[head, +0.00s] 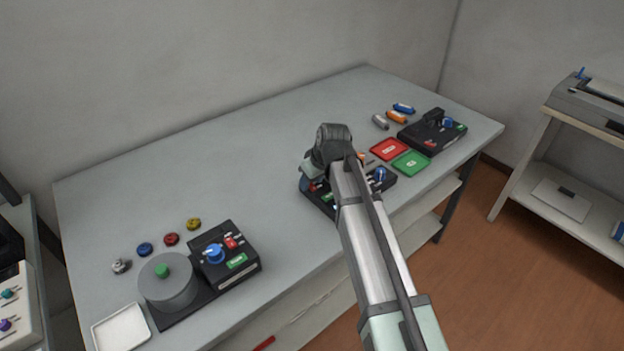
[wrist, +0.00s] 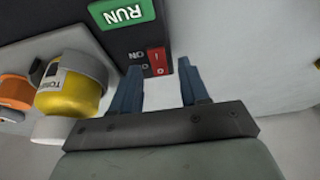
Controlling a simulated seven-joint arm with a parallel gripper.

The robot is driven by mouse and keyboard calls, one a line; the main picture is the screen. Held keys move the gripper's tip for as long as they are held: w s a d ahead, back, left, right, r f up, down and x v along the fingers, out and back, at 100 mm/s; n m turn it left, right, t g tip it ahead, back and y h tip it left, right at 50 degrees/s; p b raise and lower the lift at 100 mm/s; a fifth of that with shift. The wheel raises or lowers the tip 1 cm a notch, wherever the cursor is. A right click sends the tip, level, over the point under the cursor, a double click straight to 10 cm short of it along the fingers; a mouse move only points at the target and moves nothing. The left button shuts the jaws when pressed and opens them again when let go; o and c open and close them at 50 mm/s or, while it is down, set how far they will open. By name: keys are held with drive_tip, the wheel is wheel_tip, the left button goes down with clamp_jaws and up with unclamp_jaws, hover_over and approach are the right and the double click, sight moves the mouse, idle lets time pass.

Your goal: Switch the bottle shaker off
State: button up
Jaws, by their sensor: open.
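The machine under my gripper has a dark housing (head: 318,203), mostly hidden by my arm in the head view. In the wrist view its dark panel (wrist: 125,42) carries a bright green RUN sign (wrist: 123,13) and a red rocker switch (wrist: 157,58) marked I and O. Which side of the rocker is pressed I cannot tell. My gripper (wrist: 160,68) is open and empty, its two blue fingers pointing at the panel on either side of the switch. Contact is not clear. A yellow toner bottle (wrist: 70,98) lies left of the fingers.
An orange bottle (wrist: 15,90) is beside the yellow one. A grey drum machine (head: 168,285) is at the left front. The back middle of the table is clear.

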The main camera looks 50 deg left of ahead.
clamp_jaws()
idle(0.4)
drive_tip(key=shift+a, duration=0.1)
drive_tip(key=shift+w+a+h, duration=0.1)
drive_tip(key=shift+a+h, duration=0.4)
drive_tip(key=shift+h, duration=0.6)
drive_tip(key=shift+a+h, duration=0.1)
drive_tip(key=shift+h, duration=0.6)
drive_tip(key=shift+f+h, duration=0.1)
drive_tip(key=shift+h, duration=0.3)
